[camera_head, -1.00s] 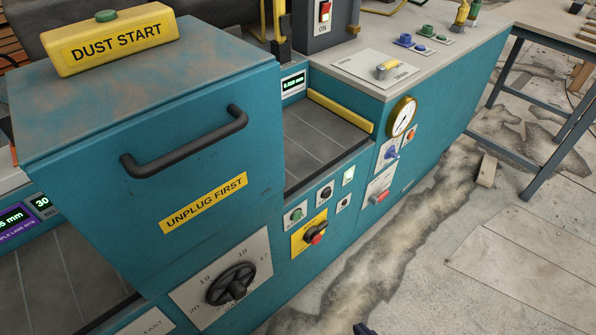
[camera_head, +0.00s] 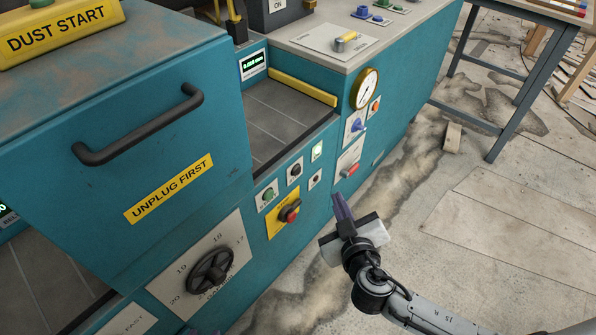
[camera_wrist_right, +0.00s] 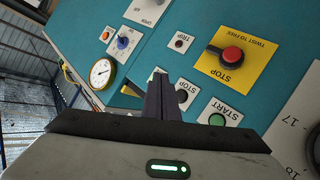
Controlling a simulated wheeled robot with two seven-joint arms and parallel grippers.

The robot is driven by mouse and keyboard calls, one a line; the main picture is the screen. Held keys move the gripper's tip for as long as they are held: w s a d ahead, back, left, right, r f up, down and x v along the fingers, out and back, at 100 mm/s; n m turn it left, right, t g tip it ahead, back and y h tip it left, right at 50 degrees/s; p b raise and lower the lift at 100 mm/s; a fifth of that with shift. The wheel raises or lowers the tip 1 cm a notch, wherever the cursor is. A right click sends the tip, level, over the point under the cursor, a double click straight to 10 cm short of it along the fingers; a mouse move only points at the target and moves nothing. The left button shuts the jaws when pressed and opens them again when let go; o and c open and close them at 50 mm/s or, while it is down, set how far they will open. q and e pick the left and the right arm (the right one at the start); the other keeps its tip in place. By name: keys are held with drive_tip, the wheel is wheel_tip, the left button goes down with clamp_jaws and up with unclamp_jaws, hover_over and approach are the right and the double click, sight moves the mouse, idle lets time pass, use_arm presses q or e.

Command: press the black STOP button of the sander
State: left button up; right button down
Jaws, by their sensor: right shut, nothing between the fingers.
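The black STOP button (camera_head: 295,170) sits on a small white plate on the sander's teal front, up and right of the green START button (camera_head: 268,193). In the right wrist view the black STOP button (camera_wrist_right: 182,95) shows close beside my fingertips, partly behind them. My right gripper (camera_head: 341,205) is shut and empty, in front of the panel and to the right of the button. Its fingers (camera_wrist_right: 160,90) point at the panel in the wrist view. Contact cannot be made out. A dark sliver at the head view's bottom edge may be my left gripper (camera_head: 206,331).
A red-and-black emergency knob (camera_head: 289,214) on a yellow plate sits below the button. A small TRIP button (camera_head: 315,179) and a lit green indicator (camera_head: 317,150) are to its right. The large dial (camera_head: 211,271) is lower left.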

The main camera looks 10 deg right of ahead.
sight(297, 171)
use_arm(q)
drive_tip(key=shift+w+r, duration=0.1)
drive_tip(key=shift+w, duration=0.1)
use_arm(e)
drive_tip(key=shift+w+r, duration=0.15)
drive_tip(key=shift+r, duration=0.05)
use_arm(q)
drive_tip(key=shift+d+f+b, duration=0.2)
drive_tip(key=shift+f+b, duration=0.25)
drive_tip(key=shift+b, duration=0.4)
use_arm(e)
drive_tip(key=w+a, duration=0.5)
drive_tip(key=w, duration=0.2)
drive_tip(key=shift+a, duration=0.15)
use_arm(q)
drive_tip(key=shift+f, duration=0.15)
idle(1.1)
drive_tip(key=shift+f, duration=0.2)
use_arm(e)
drive_tip(key=shift+w+a, duration=0.25)
drive_tip(key=shift+w, duration=0.05)
